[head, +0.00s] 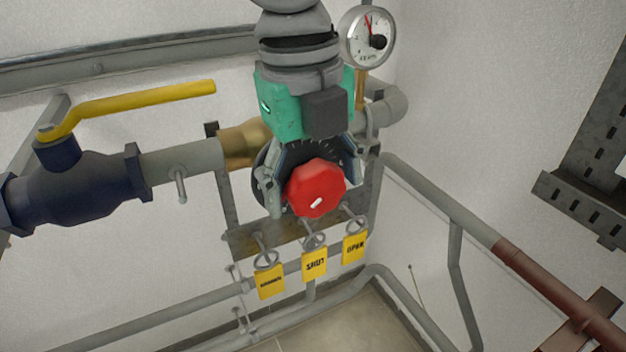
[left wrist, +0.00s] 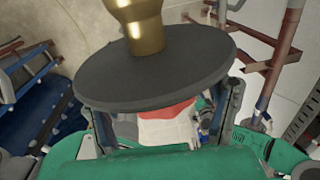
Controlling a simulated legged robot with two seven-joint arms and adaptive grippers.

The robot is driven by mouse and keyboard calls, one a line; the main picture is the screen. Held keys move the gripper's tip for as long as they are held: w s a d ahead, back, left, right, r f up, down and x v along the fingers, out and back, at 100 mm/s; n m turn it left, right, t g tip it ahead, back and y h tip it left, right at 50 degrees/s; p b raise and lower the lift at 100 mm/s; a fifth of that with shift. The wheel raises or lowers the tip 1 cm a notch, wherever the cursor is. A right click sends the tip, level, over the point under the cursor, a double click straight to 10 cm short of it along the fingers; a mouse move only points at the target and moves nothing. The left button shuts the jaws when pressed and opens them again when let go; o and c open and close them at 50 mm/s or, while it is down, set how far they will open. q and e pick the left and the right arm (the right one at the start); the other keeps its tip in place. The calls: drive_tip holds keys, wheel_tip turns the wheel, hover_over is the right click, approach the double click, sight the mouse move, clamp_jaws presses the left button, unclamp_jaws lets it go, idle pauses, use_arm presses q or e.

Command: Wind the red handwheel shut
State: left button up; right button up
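The red handwheel (head: 316,188) is a faceted red knob with a small white mark, in front of a dark round dial (head: 318,150) with light ticks on a brass valve body (head: 243,145). In the left wrist view a dark disc on a brass stem (left wrist: 145,25) fills the upper middle, and a strip of the red handwheel (left wrist: 168,112) shows below it. My left gripper (head: 312,172), green and grey, comes from above; its fingers stand apart on either side of the handwheel. In the wrist view gaps show between the red part and both fingers. My right gripper is not in view.
A yellow lever (head: 140,103) on a dark blue valve (head: 75,190) is at left. A pressure gauge (head: 367,37) stands close to the right of my arm. Yellow tags, one reading SHUT (head: 315,264), hang below with small handwheels. Pipes run along the walls.

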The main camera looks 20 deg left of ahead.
sight(306, 167)
use_arm(q)
drive_tip(key=shift+s+d, duration=0.1)
drive_tip(key=r, duration=1.2)
drive_tip(key=shift+s+a, duration=0.4)
drive_tip(key=shift+d, duration=0.1)
